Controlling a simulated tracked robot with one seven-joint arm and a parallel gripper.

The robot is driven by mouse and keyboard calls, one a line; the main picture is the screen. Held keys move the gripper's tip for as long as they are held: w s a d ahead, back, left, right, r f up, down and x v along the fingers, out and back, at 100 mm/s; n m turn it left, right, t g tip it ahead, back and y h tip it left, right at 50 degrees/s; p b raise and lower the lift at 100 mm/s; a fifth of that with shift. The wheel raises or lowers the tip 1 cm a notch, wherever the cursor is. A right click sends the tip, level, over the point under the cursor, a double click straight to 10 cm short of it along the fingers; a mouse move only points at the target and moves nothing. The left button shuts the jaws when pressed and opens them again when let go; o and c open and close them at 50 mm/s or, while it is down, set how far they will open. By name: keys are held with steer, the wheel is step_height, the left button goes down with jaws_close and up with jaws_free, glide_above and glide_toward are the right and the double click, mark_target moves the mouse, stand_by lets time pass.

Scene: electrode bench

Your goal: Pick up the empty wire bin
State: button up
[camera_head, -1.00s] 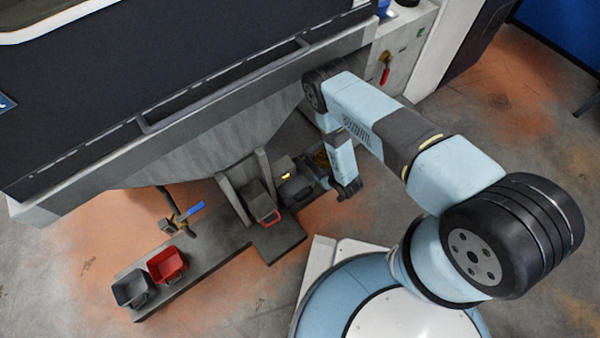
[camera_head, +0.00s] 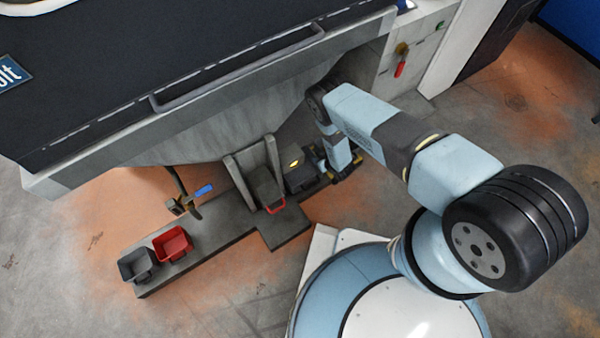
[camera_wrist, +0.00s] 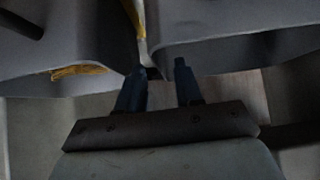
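Several small bins stand on a low dark bench (camera_head: 215,233). At its left end are an open grey bin (camera_head: 138,265) and an open red bin (camera_head: 172,244), both looking empty. A dark grey bin (camera_head: 298,179) with a yellow patch stands near the right end. I cannot tell which one is the wire bin. My gripper (camera_head: 343,178) points down at the bench's right end. In the wrist view, its two dark fingers (camera_wrist: 160,75) are apart, close to two grey bins (camera_wrist: 75,45) (camera_wrist: 240,45) with yellow showing. I cannot tell whether a rim lies between them.
A blue-handled tool (camera_head: 200,193) stands behind the bench. The large dark machine (camera_head: 170,70) with its sloping grey underside overhangs the bench from behind. Floor in front of the bench's left part is clear.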

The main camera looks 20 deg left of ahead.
steer(key=shift+x, duration=1.85)
steer(key=shift+c, duration=0.4)
jaws_close()
